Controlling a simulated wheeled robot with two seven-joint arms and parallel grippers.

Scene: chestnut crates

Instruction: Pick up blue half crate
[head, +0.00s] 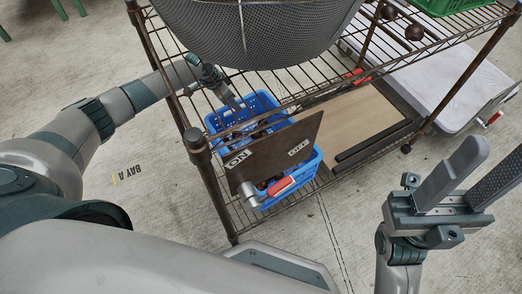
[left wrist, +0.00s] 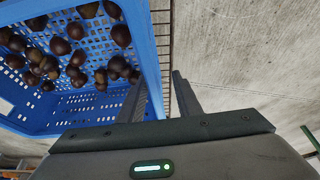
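The blue crate (head: 311,171) has slatted, perforated walls and dark brown chestnuts inside. It stands on the wire shelf's lower level in the head view, its middle hidden by a brown board. In the left wrist view the crate (left wrist: 150,45) fills the upper left, with several chestnuts in it. My left gripper (head: 232,101) is at the crate's far left side. In the left wrist view the left gripper (left wrist: 162,92) is open, with the crate's wall between its fingers and a gap to the right finger. My right gripper (head: 488,165) is open and empty, off to the right.
The brown board (head: 285,150), marked ON and OFF, has a red-handled lever and hangs in front of the crate. A wire rack (head: 197,140) with posts surrounds it. A grey mesh basket (head: 250,35) and green crate (head: 450,5) sit above. A flat trolley (head: 440,95) stands right.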

